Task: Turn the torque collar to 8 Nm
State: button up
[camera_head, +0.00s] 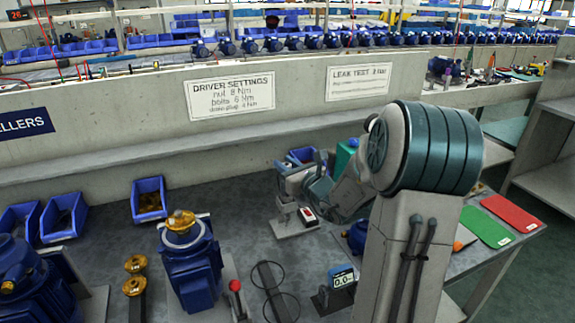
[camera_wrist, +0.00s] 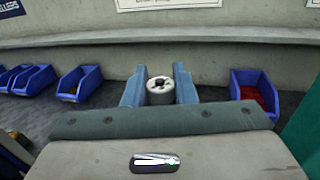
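No setting marks can be read on the collar. In the head view my gripper (camera_head: 297,170) is over a grey stand (camera_head: 293,222) at the back of the bench; the collar cannot be made out there. A wall sign (camera_head: 230,93) headed "Driver settings" lists nut 8 Nm and bolts 6 Nm.
A blue bin (camera_wrist: 252,91) with red contents stands right of the gripper, and more blue bins (camera_head: 148,199) stand left. A blue pump (camera_head: 190,265) with a brass top, a red-knobbed lever (camera_head: 235,286) and a small display (camera_head: 341,279) occupy the front bench.

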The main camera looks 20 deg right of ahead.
jog(key=shift+d, duration=0.1)
jog(key=shift+y, duration=0.3)
jog(key=shift+n+p, duration=0.3)
jog(key=shift+p, duration=0.05)
jog(key=n+g+y+p, duration=0.1)
jog(key=y, duration=0.1)
jog(key=n+g+y+p, duration=0.1)
jog(key=n+y, duration=0.1)
jog(key=y, duration=0.1)
jog(key=shift+r+g+p, duration=0.15)
jog(key=shift+g+p, duration=0.15)
jog(key=shift+p, duration=0.1)
jog(key=shift+n+g+y+p, duration=1.2)
jog(key=shift+n+g+y, duration=0.6)
jog(key=shift+n+y, duration=0.3)
jog(key=o, duration=1)
